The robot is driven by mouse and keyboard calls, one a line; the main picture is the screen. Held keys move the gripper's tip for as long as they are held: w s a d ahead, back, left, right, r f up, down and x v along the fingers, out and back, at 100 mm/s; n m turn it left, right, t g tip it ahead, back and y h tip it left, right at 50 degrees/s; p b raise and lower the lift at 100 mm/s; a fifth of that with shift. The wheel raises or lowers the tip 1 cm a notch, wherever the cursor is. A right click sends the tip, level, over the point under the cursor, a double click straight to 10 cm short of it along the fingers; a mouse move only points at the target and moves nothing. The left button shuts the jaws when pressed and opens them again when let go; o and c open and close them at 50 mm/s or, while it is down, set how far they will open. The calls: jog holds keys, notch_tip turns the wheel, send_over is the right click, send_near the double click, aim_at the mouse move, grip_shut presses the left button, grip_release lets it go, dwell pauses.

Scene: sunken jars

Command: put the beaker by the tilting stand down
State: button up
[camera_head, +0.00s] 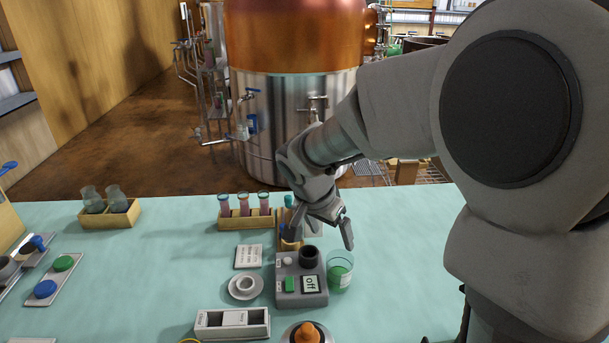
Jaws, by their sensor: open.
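A clear glass beaker (340,271) with green liquid stands upright on the teal table (420,255), close to the right side of a grey device (301,283). The device has a dark round holder on top, a green button and a small display reading "Off"; I cannot tell whether it is the tilting stand. My gripper (322,234) is open, its fingers spread and pointing down, above and behind the beaker and apart from it. Nothing shows between the fingers. My gripper partly hides a small wooden holder (291,244) behind the device.
A wooden rack (247,220) holds tubes of pink liquid. Glass jars in a wooden box (109,214) stand at left. The table right of the beaker is clear.

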aim_at(340, 265)
jog(key=b+x, duration=0.1)
jog(key=x, duration=0.5)
jog(key=b+x, duration=0.1)
jog(key=x, duration=0.5)
jog(key=b+x, duration=0.1)
jog(key=x, duration=0.5)
jog(key=shift+w+a+f, duration=0.1)
jog(key=shift+w+a, duration=0.15)
jog(key=shift+w, duration=0.15)
jog(key=c, duration=1.3)
